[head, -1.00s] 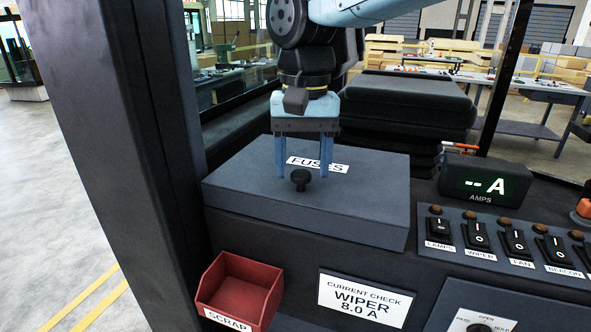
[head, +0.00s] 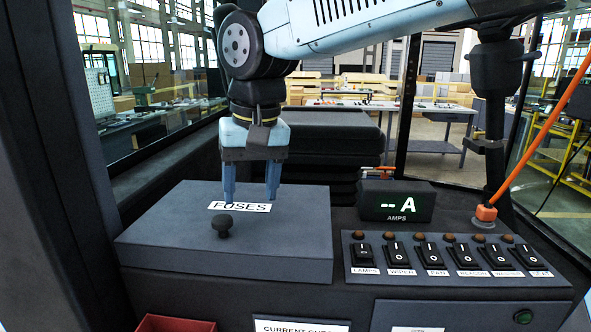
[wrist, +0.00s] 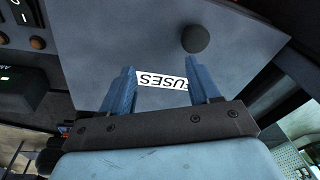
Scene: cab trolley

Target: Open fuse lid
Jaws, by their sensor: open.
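The fuse lid (head: 180,240) is a flat dark grey cover, lying shut on its box, with a white FUSES label (head: 240,207). A round black knob (head: 222,227) stands up near its front edge. My gripper (head: 251,200) is open and empty, fingers pointing down over the lid just behind the knob. In the wrist view my two blue fingers (wrist: 160,82) straddle the label, and the knob (wrist: 195,40) lies beyond the fingertips, apart from them. I cannot tell whether the fingertips touch the lid.
An amps meter (head: 396,203) and a row of rocker switches (head: 440,255) sit right of the fuse box. A red scrap bin (head: 175,324) is at the lower edge. A dark padded seat (head: 335,140) is behind.

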